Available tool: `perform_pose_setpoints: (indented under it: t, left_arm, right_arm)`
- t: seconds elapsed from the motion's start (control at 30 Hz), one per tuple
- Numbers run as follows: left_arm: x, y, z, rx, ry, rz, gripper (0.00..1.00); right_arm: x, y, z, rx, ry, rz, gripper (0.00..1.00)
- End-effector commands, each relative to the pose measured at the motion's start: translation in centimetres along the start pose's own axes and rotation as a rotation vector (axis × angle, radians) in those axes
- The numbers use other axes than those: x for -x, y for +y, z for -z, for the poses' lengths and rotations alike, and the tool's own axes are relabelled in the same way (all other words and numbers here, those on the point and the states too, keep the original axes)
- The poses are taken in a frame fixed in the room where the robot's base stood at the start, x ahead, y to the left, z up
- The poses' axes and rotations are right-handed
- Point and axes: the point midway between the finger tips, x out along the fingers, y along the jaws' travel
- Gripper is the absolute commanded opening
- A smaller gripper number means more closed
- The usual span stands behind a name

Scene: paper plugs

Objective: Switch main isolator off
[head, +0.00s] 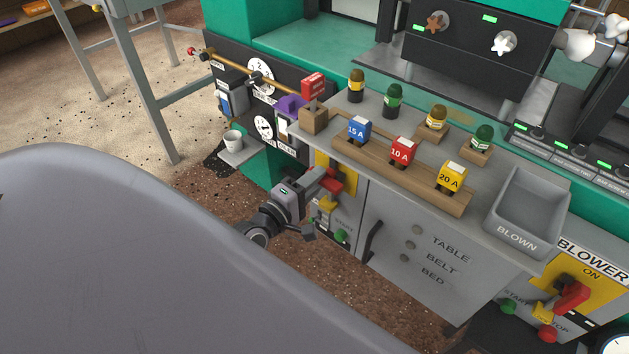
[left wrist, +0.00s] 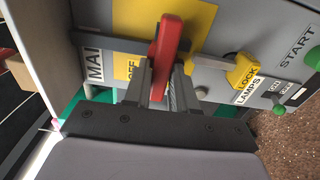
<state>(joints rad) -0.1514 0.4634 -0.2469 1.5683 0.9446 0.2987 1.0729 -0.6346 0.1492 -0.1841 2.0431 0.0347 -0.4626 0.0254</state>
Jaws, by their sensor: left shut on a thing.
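The main isolator is on the grey cabinet front below the bench, with a red handle (head: 334,185) on a yellow plate (head: 322,174). My left gripper (head: 326,180) is at this handle, shut on it. In the left wrist view the two fingers (left wrist: 162,85) lie on either side of the red handle (left wrist: 171,35). The yellow plate (left wrist: 128,45) shows beside it, with a partly hidden OFF and a cut-off label MAI. The handle lies roughly parallel to the lettering, across the panel. Its pivot is partly hidden. My right gripper is in neither view.
A yellow LOCK lever (left wrist: 243,72) and a green START button (left wrist: 313,58) sit just below the isolator. Plugs on a wooden rack (head: 400,175) and a grey BLOWN tray (head: 527,207) stand on the bench above. A separate red blower handle (head: 571,296) is at right.

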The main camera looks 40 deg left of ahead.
Motion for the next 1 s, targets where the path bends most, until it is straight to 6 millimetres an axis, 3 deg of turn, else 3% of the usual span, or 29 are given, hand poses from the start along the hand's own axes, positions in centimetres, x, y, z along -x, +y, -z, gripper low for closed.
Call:
perform_pose_setpoints:
  t: [0.33, 0.37, 0.4, 0.77, 1.0]
  left_arm:
    - [0.1, -0.1, -0.1, 0.010, -0.001, 0.003, 0.00]
    - [0.1, -0.1, -0.1, 0.010, -0.001, 0.003, 0.32]
    - [0.1, -0.1, -0.1, 0.010, -0.001, 0.003, 0.45]
    - [0.3, -0.1, 0.0, 0.006, 0.000, 0.002, 0.45]
    - [3.0, -0.1, -0.1, 0.006, -0.001, 0.005, 0.45]
  right_arm:
    - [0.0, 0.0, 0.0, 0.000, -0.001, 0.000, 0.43]
    - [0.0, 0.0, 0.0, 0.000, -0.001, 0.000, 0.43]
    - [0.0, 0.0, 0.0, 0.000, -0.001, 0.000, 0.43]
    - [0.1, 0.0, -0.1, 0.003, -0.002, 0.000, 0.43]
    - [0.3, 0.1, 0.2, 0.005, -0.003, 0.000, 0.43]
